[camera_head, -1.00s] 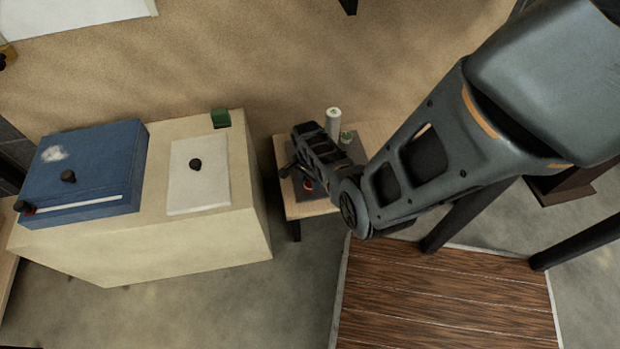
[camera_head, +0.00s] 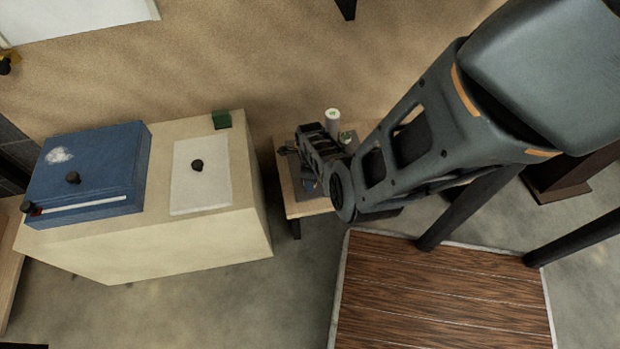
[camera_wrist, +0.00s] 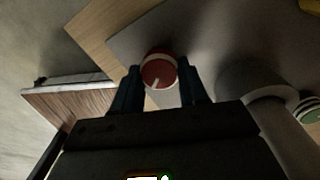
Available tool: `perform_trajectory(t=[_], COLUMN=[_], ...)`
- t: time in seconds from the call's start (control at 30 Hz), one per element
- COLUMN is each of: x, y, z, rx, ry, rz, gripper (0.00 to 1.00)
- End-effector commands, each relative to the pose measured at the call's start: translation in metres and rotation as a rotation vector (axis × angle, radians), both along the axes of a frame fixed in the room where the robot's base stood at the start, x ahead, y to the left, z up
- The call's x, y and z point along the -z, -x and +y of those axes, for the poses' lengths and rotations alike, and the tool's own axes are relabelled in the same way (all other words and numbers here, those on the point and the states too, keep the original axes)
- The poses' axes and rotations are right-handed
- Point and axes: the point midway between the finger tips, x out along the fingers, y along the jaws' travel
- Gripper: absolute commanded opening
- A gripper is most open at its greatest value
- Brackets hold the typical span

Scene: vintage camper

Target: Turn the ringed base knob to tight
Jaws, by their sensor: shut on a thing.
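The ringed base knob (camera_wrist: 158,72) is red with a pale ring and a white pointer line, seen in the wrist view. Its pointer line slants toward the lower left of that view. My gripper (camera_wrist: 160,88) is shut on it, one dark finger on each side. In the head view my gripper (camera_head: 300,160) is over the small wooden table, and my wrist hides the knob there. The knob is on a grey plate (camera_wrist: 215,35) on the table. The marking for tight cannot be made out.
A white cylinder (camera_head: 333,118) and a small green-topped container (camera_head: 347,136) stand behind my wrist on the small table (camera_head: 312,208). A cream cabinet (camera_head: 255,205) with a blue box (camera_head: 95,165) and a white panel (camera_head: 205,190) stands to the left.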

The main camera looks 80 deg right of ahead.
Motion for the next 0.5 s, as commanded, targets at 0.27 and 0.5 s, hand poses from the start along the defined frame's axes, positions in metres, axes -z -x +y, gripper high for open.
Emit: perform_trajectory(t=[0.27, 0.5], x=[-0.0004, 0.0], y=[0.0005, 0.0007], z=[0.0006, 0.0009], rx=[0.232, 0.371], ry=[-0.001, -0.001], rz=[0.001, 0.001], gripper=[0.12, 0.12])
